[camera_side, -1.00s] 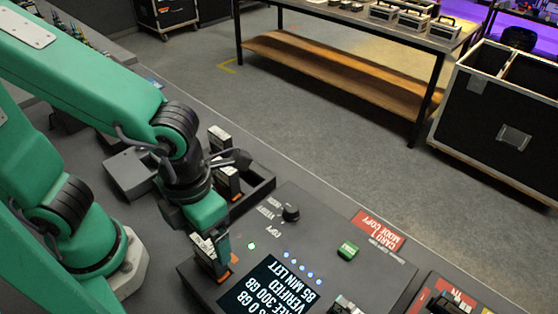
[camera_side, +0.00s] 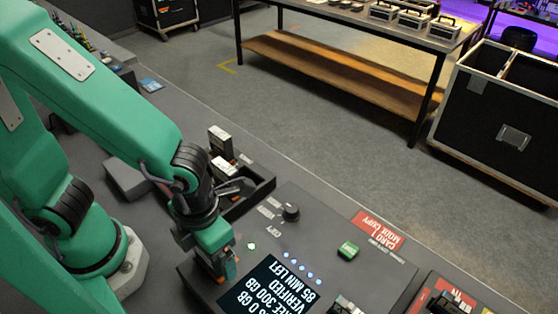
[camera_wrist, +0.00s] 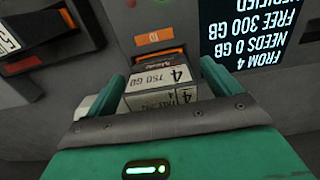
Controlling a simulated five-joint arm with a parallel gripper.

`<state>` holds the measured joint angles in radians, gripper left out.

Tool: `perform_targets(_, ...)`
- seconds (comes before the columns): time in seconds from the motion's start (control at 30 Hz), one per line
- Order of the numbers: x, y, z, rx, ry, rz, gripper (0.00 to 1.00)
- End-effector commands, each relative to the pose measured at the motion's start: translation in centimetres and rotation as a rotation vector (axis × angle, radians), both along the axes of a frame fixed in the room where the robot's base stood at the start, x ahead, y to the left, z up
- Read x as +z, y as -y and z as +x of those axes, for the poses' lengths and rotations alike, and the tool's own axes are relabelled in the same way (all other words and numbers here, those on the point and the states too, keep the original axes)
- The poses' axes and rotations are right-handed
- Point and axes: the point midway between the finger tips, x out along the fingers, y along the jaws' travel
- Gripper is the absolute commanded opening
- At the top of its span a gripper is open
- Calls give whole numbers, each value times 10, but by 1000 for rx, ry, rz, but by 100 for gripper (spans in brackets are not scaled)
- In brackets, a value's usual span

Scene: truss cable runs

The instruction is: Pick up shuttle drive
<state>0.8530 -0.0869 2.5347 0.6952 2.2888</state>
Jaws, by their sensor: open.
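A shuttle drive (camera_wrist: 160,88), a light box labelled 4 and 750 GB, stands at an orange-edged slot (camera_wrist: 160,56) in the copy station in the wrist view. My gripper (camera_wrist: 162,72) is open, with one green finger on each side of the drive. A narrow gap seems to show beside the drive; contact is unclear. In the side view my gripper (camera_side: 222,264) is low at the station's left end and mostly hides this drive.
More drives (camera_side: 220,140) stand in a dark tray (camera_side: 262,184) just behind my gripper. The station (camera_side: 325,240) has a lit screen (camera_side: 268,284), a black knob (camera_side: 291,212) and a green button (camera_side: 347,249). A grey box (camera_side: 128,180) lies to the left.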

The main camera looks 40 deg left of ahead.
Motion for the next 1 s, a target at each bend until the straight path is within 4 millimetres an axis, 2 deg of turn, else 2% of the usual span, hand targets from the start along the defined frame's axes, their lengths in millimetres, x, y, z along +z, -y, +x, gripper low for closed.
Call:
perform_targets(0.17,-8,0,0,0,0,0,89)
perform_targets(0.67,-9,0,0,0,1,-1,89)
perform_targets(0.77,-9,0,0,0,1,-1,73)
perform_targets(1.0,-8,0,0,0,2,-2,26)
